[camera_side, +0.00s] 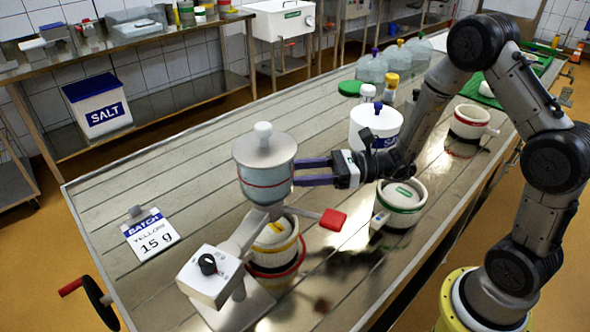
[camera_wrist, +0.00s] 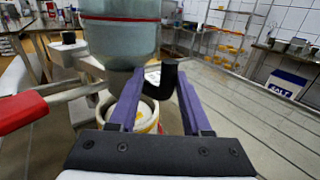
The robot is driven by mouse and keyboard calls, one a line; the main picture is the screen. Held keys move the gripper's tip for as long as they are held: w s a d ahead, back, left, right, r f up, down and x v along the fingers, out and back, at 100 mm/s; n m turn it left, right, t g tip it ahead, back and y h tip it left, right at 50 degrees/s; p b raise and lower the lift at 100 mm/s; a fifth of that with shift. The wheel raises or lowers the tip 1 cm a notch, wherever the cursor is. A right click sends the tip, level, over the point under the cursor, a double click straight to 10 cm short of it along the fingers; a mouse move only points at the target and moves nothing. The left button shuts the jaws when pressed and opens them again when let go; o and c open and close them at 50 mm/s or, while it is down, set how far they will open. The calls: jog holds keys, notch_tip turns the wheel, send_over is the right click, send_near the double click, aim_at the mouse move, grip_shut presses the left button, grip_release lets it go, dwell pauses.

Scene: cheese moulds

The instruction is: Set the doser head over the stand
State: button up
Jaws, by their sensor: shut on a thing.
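The doser head (camera_side: 264,170) is a pale blue-grey hopper with a grey lid, a white knob and a red line. It is upright above the yellow-banded mould (camera_side: 272,248). The stand (camera_side: 210,275) has a white box with a black dial, and its arm runs up under the head. I cannot tell whether the head touches it. A red-ended lever (camera_side: 333,219) sticks out below the head. My gripper (camera_side: 300,172) is shut on the head's black handle, which shows in the wrist view (camera_wrist: 160,82), where the hopper (camera_wrist: 120,35) is cut off at the top.
A green-banded mould (camera_side: 401,203) stands right of the head, with a salt tub (camera_side: 375,128) behind it. A red-banded mould (camera_side: 468,125) is farther back. A batch card (camera_side: 151,238) reading yellow, 15 g lies left. The table around the card is clear.

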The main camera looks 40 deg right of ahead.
dwell(0.3)
jog(key=v, duration=1.3)
jog(key=shift+s+d, duration=0.2)
jog(key=shift+d, duration=0.15)
